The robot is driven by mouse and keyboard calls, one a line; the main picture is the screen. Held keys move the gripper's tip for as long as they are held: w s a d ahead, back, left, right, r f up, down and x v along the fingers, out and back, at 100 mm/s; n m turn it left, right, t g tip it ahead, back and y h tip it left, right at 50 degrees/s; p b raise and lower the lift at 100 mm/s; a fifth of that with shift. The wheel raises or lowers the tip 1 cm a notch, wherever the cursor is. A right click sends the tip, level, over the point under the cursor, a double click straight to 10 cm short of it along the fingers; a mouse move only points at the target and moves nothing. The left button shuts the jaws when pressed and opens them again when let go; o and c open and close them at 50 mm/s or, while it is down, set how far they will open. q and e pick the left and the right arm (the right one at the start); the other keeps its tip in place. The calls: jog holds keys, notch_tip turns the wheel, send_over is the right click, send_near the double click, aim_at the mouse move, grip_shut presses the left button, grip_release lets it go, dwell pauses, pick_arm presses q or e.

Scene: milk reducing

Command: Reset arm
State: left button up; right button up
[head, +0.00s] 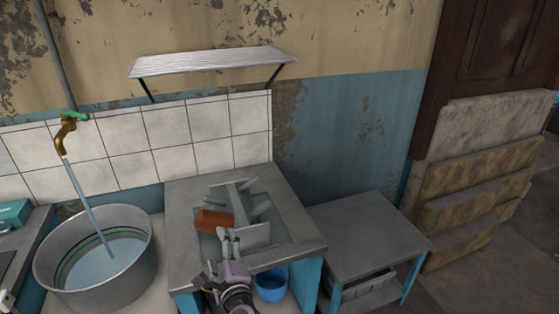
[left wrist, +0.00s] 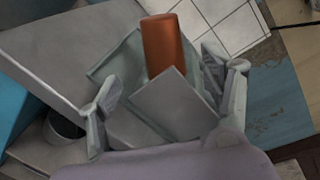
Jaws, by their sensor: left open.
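My left gripper (head: 230,242) is open over the front of a grey counter (head: 190,260). In the left wrist view its two fingers stand wide apart (left wrist: 170,88), with nothing clamped between them. An orange-red block-like item (head: 213,220) lies in the recess of the counter, beyond the fingertips; it also shows in the left wrist view (left wrist: 162,45). A flat grey square piece (head: 254,235) is close to the fingers, and it appears between them in the left wrist view (left wrist: 177,105). Whether it touches a finger I cannot tell. My right gripper is not in view.
A large metal basin (head: 140,275) at left holds water running from a brass tap (head: 66,128). A blue bucket (head: 271,288) stands low beside my arm. A lower grey table (head: 365,235) at right has a clear top. A metal shelf (head: 210,63) juts from the wall.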

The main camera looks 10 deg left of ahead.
pick_arm(q)
jog(key=s+a+f+n+g+h, duration=0.35)
jog(key=s+f+n+g, duration=0.4)
jog(key=s, duration=0.65)
jog(key=s+d+f+n+g+h, duration=0.1)
jog(key=s+d+n+h, duration=0.25)
jog(key=s, duration=0.35)
jog(key=s+d+f+n+g+h, duration=0.25)
jog(key=s+d+n, duration=0.2)
jog(key=s, duration=0.25)
notch_tip(320, 180, down, 26)
jog(key=s, duration=0.2)
jog(key=s+f+m+g, duration=0.1)
jog(key=s+f, duration=0.5)
jog(key=f, duration=0.3)
jog(key=shift+s+a+f, duration=0.15)
jog(key=shift+a+f, duration=0.2)
jog(key=shift+g, duration=0.3)
jog(key=s+f, duration=0.2)
jog(key=s, duration=0.1)
jog(key=s+a+f, duration=0.1)
jog(key=s+f, duration=0.1)
jog(key=s, duration=0.1)
jog(key=s+a+f, duration=0.1)
jog(key=s+f, duration=0.1)
jog(key=s, duration=0.2)
jog(key=shift+f, duration=0.1)
jog(key=shift+c, duration=0.2)
